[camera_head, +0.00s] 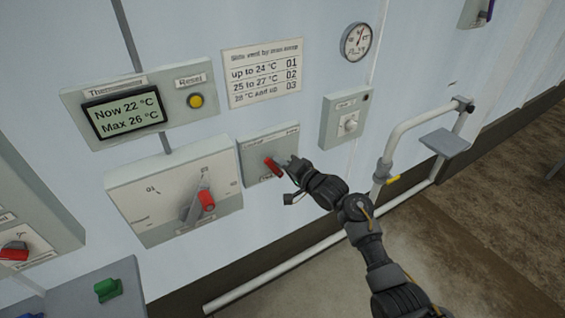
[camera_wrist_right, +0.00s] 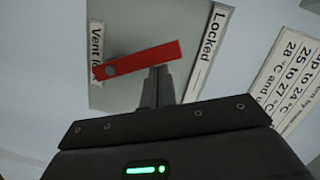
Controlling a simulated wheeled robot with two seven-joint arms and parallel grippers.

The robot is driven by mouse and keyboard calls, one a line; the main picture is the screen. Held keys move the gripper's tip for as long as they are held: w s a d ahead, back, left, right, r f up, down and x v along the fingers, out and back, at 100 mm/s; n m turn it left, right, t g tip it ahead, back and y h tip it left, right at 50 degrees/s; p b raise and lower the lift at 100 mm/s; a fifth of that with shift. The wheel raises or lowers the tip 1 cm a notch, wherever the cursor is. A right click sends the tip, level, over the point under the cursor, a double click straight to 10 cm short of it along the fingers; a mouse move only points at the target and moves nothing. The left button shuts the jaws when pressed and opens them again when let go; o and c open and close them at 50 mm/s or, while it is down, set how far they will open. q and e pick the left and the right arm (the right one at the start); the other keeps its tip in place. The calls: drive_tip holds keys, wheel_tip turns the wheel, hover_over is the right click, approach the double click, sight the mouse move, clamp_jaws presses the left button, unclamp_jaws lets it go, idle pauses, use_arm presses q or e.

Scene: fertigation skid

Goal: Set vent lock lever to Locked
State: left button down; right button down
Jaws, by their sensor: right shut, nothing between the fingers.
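The vent lock lever is a short red bar (camera_head: 273,167) on a grey plate (camera_head: 251,158) on the wall. In the right wrist view the red lever (camera_wrist_right: 150,58) runs from its round pivot near the "Vent lock" label toward the "Locked" label (camera_wrist_right: 208,48), slightly slanted, its free end just short of that label. My right gripper (camera_head: 287,165) is at the lever's right side in the head view. Its fingers (camera_wrist_right: 158,76) are shut and empty, tips against or very close to the lever's edge; contact cannot be told. My left gripper is out of view.
A vent dial box (camera_head: 140,204) with a red-tipped handle (camera_head: 206,200) stands left of the plate. Above are a thermometer display (camera_head: 125,114), a yellow Reset button (camera_head: 196,101) and a rule sign (camera_head: 262,73). A small switch box (camera_head: 345,118) and white pipe (camera_head: 401,130) are to the right.

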drive_tip(key=s+d+r, duration=0.3)
drive_tip(key=s+d, duration=0.2)
drive_tip(key=d, duration=0.4)
drive_tip(key=shift+s+d, duration=0.3)
drive_tip(key=shift+d, duration=0.05)
idle(0.4)
